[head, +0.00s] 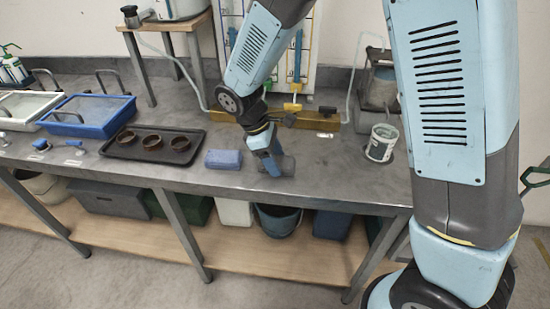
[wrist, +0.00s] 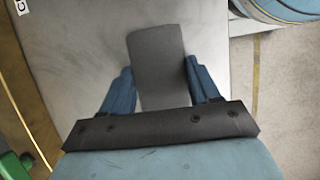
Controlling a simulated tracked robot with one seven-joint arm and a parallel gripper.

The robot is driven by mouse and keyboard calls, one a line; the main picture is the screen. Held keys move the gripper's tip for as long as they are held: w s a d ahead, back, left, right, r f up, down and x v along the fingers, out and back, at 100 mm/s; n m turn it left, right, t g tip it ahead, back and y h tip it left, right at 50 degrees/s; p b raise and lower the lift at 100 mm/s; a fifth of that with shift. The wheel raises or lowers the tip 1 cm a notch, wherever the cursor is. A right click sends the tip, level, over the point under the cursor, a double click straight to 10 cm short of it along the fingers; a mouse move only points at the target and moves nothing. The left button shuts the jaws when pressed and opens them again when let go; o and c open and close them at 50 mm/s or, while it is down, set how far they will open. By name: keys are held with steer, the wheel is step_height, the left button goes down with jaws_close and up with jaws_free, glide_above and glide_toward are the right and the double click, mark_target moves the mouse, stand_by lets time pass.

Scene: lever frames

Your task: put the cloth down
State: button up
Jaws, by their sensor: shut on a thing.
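My gripper (head: 268,163) is low over the grey metal bench (head: 325,180), near its front edge. It is shut on a dark grey cloth (head: 286,166), which looks like a folded pad. In the wrist view the cloth (wrist: 157,55) is between the two blue fingers and reaches out past them. The cloth is at or just above the bench top; I cannot tell whether it touches.
A blue block (head: 223,159) lies just left of my gripper. A black tray (head: 112,146) with three brown rings is further left, beside a blue bin (head: 85,120). A white tin (head: 381,143) stands to the right. Bare bench lies between gripper and tin.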

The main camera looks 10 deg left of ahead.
steer(key=o, duration=1)
steer(key=shift+f, duration=0.1)
steer(key=v, duration=1.2)
steer(key=d+r+m+t+y, duration=0.15)
steer(key=d+r+m, duration=0.35)
steer(key=d, duration=0.5)
steer(key=d+r+m+y, duration=0.25)
steer(key=d+r, duration=0.35)
steer(key=d, duration=0.3)
steer(key=s+d+r+m+t, duration=0.1)
steer(key=s+d+m, duration=0.2)
steer(key=d, duration=0.2)
steer(key=s+d+r+m+t, duration=0.1)
steer(key=s+d+m+t, duration=0.1)
steer(key=s+d+m, duration=0.1)
steer(key=s+d+r+m+t, duration=0.1)
steer(key=s+d+r+m, duration=0.1)
steer(key=s+d+m, duration=0.2)
steer(key=shift+s+d, duration=0.3)
steer(key=shift+d, duration=0.4)
steer(key=shift+s+d, duration=0.25)
steer(key=shift+d, duration=0.45)
